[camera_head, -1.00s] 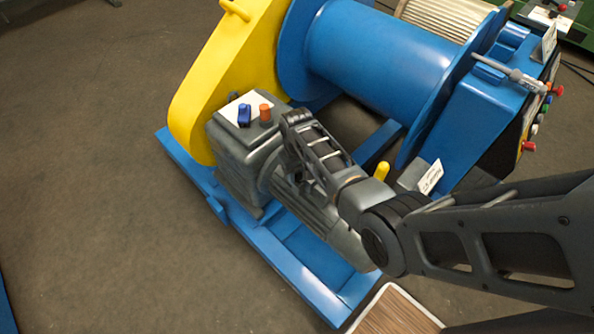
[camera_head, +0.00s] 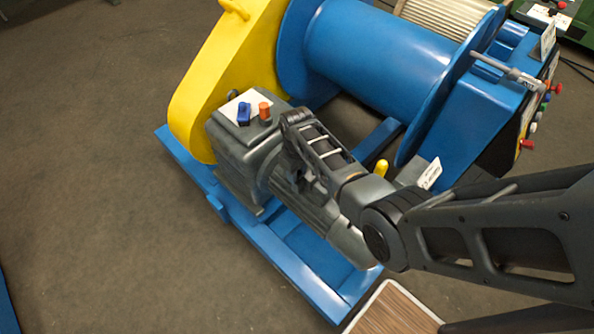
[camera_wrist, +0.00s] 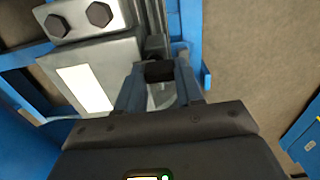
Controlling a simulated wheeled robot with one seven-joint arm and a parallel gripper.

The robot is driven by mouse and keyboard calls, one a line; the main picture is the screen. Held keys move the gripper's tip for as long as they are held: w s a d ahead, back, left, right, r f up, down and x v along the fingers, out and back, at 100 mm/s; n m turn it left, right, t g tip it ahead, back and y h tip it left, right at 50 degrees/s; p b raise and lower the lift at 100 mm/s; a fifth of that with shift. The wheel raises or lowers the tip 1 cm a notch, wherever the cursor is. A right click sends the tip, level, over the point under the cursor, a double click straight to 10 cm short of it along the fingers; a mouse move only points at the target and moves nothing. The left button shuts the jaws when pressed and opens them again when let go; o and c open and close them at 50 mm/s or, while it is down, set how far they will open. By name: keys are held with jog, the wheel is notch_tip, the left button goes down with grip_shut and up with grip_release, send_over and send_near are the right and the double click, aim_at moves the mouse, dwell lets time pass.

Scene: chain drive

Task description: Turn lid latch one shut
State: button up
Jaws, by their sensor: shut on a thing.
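In the wrist view, my gripper (camera_wrist: 158,85) has its two fingers closed on a small dark block-like piece (camera_wrist: 159,70) beside a grey housing. I cannot tell for sure that this piece is lid latch one. In the head view, my wrist hangs over the grey motor unit (camera_head: 235,150) and hides the fingertips and the held piece. A blue knob (camera_head: 244,115) and an orange knob (camera_head: 265,110) stand on a white plate on top of that unit, left of my wrist.
A yellow chain guard (camera_head: 205,95) and a blue drum (camera_head: 375,55) rise behind the motor on a blue base frame (camera_head: 290,270). A yellow peg (camera_head: 381,168) stands right of my wrist. A wood-topped surface (camera_head: 395,312) is at the front. The floor at left is clear.

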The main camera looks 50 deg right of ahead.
jog(key=o, duration=1)
jog(key=shift+o, duration=0.2)
notch_tip(320, 180, up, 8)
jog(key=shift+f+p, duration=0.1)
jog(key=shift+p, duration=0.3)
